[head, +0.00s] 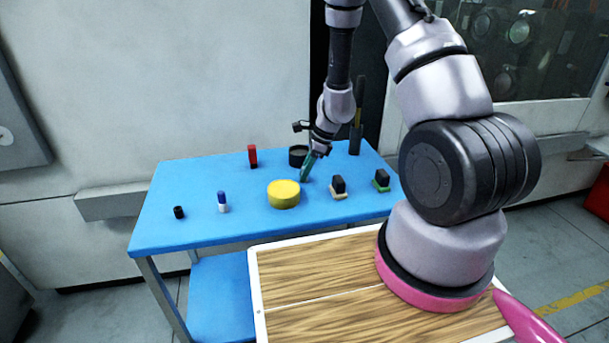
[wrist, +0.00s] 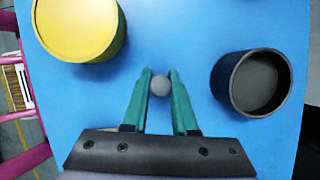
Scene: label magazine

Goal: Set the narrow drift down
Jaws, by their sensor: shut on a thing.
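The narrow drift (wrist: 160,85) shows in the wrist view as a small grey round end between the green fingertips. My gripper (wrist: 160,84) is shut on it. In the head view my gripper (head: 306,172) points down over the blue table (head: 235,232), just behind and right of the yellow round tin (head: 284,195). The drift cannot be made out there. I cannot tell whether its lower end touches the table. The wrist view shows bare blue table around it, with the yellow tin (wrist: 75,25) at upper left and a dark round cup (wrist: 222,80) at right.
A red block (head: 252,156) and the dark cup (head: 298,156) stand toward the back. A blue-and-white cylinder (head: 223,203) and a short black cylinder (head: 179,212) stand at left. Two dark-topped blocks (head: 339,185) (head: 382,179) stand at right. The front left strip is clear.

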